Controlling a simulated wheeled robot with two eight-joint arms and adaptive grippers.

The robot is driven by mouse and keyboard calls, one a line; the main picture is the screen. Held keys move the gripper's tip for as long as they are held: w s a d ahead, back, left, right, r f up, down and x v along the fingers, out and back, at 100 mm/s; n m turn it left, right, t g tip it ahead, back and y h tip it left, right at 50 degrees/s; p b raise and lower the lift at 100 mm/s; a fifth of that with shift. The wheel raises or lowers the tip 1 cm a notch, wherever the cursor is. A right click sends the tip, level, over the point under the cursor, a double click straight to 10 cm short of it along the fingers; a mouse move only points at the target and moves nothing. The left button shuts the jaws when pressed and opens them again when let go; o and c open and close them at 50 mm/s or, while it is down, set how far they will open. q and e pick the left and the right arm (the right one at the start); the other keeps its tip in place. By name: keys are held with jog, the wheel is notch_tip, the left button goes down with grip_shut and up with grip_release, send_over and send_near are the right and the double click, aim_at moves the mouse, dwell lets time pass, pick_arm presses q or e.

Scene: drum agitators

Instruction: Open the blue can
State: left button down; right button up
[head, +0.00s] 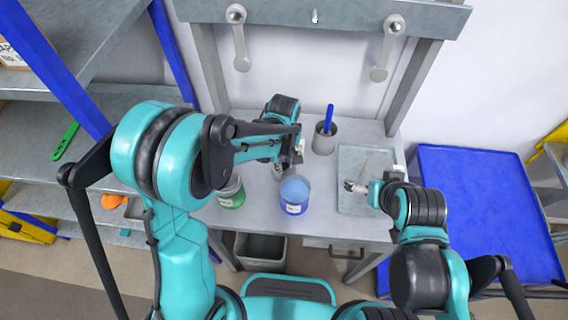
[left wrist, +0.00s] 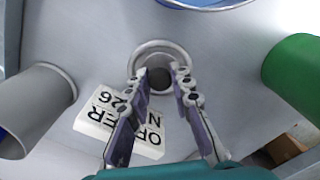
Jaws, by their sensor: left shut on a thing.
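The blue can (head: 294,203) stands upright on the grey bench with a light blue top. I cannot tell whether that top is a lid. Its blue rim (left wrist: 205,5) shows at the top edge of the left wrist view. My left gripper (head: 291,168) is just behind the can, apart from it. In the left wrist view the left gripper (left wrist: 161,77) is shut on a small grey piece (left wrist: 160,72) within a pale round ring.
A green can (head: 231,193) stands left of the blue can. A grey cup (head: 325,144) with a blue-handled tool stands at the back. The grey tray (head: 350,207) is at the right of the bench. A blue table (head: 480,210) is further right.

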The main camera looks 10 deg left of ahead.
pick_arm(q)
jog(key=shift+f, duration=0.15)
jog(key=c, duration=1.3)
grip_release()
jog(key=shift+c, duration=0.2)
